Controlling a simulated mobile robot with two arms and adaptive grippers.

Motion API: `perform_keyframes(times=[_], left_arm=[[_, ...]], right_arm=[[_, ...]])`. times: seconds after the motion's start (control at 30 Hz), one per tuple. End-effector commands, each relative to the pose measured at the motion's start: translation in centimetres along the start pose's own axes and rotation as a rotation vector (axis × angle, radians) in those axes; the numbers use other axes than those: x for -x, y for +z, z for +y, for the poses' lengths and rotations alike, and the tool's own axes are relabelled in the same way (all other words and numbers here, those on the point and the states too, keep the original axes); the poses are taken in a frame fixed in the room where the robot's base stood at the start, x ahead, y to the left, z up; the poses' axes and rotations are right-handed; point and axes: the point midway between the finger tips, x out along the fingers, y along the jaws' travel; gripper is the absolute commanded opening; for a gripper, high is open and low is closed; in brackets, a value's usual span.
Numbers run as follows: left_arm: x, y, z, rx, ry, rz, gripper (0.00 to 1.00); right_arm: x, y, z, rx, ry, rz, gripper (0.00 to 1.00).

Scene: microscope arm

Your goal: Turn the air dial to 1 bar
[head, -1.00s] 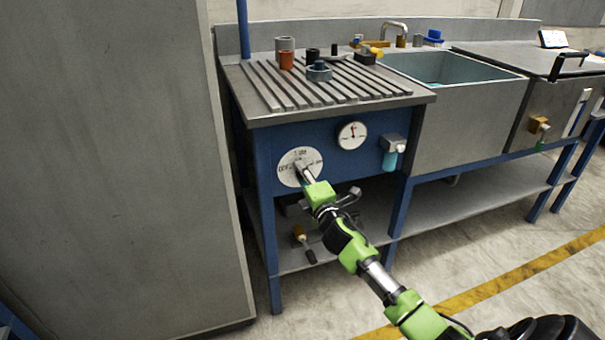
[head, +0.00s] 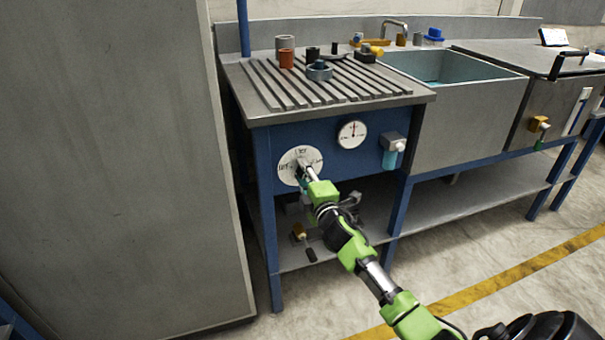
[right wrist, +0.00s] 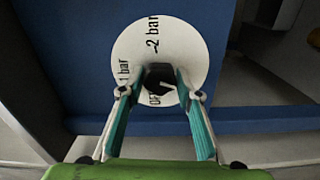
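The air dial is a white round plate (head: 289,170) on the blue front panel under the grooved worktop, marked OFF, 1 bar and 2 bar. In the right wrist view the plate (right wrist: 190,45) appears turned, with 1 bar at left, 2 bar at top and OFF low. Its dark knob (right wrist: 160,76) sits in the middle. My right gripper (right wrist: 161,82) has its two teal-padded fingers on either side of the knob, apparently closed on it. In the head view the right gripper (head: 303,171) covers the knob. The knob's setting is unclear. My left gripper is out of view.
A round gauge (head: 352,134) is right of the dial, its needle pointing roughly up. A small filter unit (head: 392,150) hangs further right. The worktop (head: 262,118) overhangs the panel. A lower shelf (head: 345,250) holds small items. A tall grey cabinet (head: 120,160) stands at left.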

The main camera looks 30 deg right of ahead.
Motion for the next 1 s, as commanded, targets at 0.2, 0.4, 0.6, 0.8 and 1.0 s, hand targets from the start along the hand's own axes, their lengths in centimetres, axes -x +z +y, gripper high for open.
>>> perform_keyframes(times=[0.2, 0.4, 0.6, 0.8, 1.0], left_arm=[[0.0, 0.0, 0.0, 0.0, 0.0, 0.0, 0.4], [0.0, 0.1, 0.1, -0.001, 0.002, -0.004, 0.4], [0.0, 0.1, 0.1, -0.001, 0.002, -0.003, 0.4], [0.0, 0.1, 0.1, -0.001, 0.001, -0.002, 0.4], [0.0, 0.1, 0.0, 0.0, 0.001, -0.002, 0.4]], right_arm=[[0.0, 0.0, 0.0, 0.001, 0.0, 0.0, 0.45], [0.2, 0.0, 0.0, 0.001, 0.0, 0.001, 0.45], [2.2, 0.0, -0.1, 0.002, -0.001, 0.001, 0.45], [6.1, 0.0, -0.2, 0.002, -0.002, 0.001, 0.45], [9.6, 0.0, -0.1, 0.001, -0.003, 0.0, 0.45]])
